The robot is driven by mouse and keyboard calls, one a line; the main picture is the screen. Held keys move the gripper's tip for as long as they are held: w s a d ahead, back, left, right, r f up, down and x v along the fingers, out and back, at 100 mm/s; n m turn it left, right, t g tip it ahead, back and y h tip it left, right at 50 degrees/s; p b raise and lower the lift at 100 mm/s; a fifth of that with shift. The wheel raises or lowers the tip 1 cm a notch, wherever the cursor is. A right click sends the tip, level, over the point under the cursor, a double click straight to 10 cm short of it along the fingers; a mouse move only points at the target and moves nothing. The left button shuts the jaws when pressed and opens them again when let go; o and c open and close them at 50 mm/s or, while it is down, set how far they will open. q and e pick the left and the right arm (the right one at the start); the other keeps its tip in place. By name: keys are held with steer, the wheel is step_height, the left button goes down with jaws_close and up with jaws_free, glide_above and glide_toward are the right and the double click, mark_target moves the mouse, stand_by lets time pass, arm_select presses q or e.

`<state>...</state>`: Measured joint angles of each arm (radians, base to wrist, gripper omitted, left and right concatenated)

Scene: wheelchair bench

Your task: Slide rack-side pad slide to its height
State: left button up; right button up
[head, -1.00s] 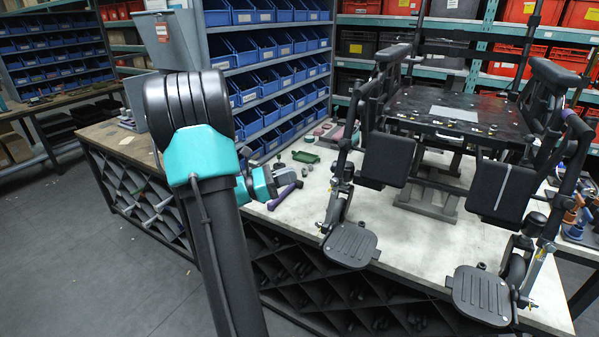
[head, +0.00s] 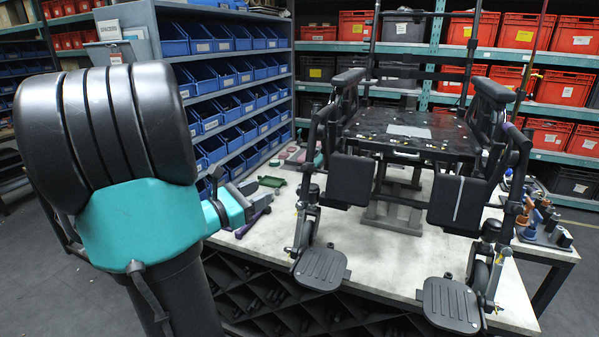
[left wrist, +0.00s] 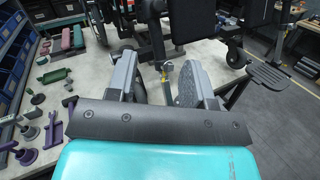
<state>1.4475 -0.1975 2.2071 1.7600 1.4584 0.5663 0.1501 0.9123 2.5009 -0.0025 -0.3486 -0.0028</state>
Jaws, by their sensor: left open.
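The rack-side pad (head: 350,180) is a black upholstered block on the wheelchair's left legrest, on the side of the blue-bin rack. Its slide and post are too small to make out clearly. What looks like this pad shows at the top of the left wrist view (left wrist: 190,20). My left gripper (head: 250,188) is left of the legrest, apart from it, above the bench. In the left wrist view its two grey fingers (left wrist: 160,80) stand apart. A small metal post with a yellowish part (left wrist: 166,70) shows beyond the gap between them. My right gripper is out of view.
The rack-side footplate (head: 321,268) and the other footplate (head: 450,303) jut out at the bench's front edge. Purple and green tools (left wrist: 52,130) lie on the pale bench left of the chair. The blue-bin rack (head: 225,75) stands behind.

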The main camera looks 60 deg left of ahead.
mark_target(304, 168)
arm_select(q)
steer(key=s+d+r+n+g+y, duration=0.1)
steer(key=s+d+r+g+y, duration=0.1)
steer(key=d+y, duration=0.3)
steer(key=shift+s+d+n, duration=0.15)
steer(key=shift+d+n, duration=0.25)
steer(key=shift+d, duration=0.15)
steer(key=x, duration=1.7)
steer(key=shift+a+f, duration=0.15)
steer(key=shift+a, duration=0.15)
steer(key=shift+c, duration=0.5)
jaws_close()
